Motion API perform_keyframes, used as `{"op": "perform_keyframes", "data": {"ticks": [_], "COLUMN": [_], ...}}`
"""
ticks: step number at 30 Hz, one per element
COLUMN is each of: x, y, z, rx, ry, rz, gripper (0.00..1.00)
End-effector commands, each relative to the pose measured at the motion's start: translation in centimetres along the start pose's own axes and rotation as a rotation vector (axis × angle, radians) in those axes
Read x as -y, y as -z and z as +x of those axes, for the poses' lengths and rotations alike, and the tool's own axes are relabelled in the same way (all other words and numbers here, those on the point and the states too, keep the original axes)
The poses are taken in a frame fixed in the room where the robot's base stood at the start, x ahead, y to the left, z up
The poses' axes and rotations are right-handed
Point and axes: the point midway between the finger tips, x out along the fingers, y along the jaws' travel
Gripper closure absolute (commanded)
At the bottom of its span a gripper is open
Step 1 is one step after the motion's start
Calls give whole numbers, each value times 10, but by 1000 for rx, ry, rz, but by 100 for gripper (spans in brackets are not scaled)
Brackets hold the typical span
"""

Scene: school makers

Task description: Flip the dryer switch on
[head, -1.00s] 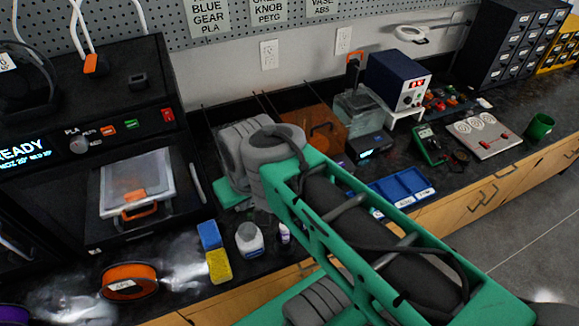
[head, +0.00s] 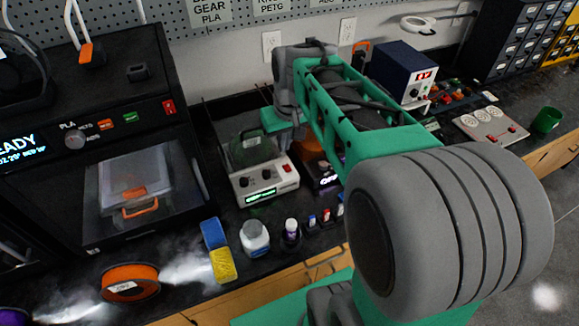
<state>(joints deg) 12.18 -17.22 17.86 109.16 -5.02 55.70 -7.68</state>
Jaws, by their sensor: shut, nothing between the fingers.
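A pale box-shaped unit (head: 262,190) with a green translucent dome stands on the black bench in the head view. I take it for the dryer, but I cannot read its label. Its front has dark knobs, a lit green display and a small red switch (head: 287,168) at the right. I cannot tell the switch's position. My gripper (head: 290,143) is shut and empty, just above and behind the unit's right side, close to the red switch. The fingertips are small and partly hidden, so I cannot tell whether they touch anything.
A black printer (head: 125,140) with its own red switch stands at the left. A white jar (head: 255,238), small bottles and a blue-yellow block (head: 218,250) stand in front of the unit. An orange spool (head: 131,282) lies at front left. A blue power supply (head: 408,75) stands behind my arm.

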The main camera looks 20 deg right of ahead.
Motion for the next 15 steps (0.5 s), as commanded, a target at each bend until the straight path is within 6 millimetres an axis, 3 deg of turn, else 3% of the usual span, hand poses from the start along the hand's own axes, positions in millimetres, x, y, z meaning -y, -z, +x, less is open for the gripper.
{"op": "perform_keyframes", "data": {"ticks": [1, 5, 15], "x": [-16, -37, -38], "y": [12, 29, 32], "z": [15, 27, 27], "rx": [14, 23, 21], "ry": [1, 4, 4], "rz": [8, 7, 4], "gripper": [100, 100, 100]}}
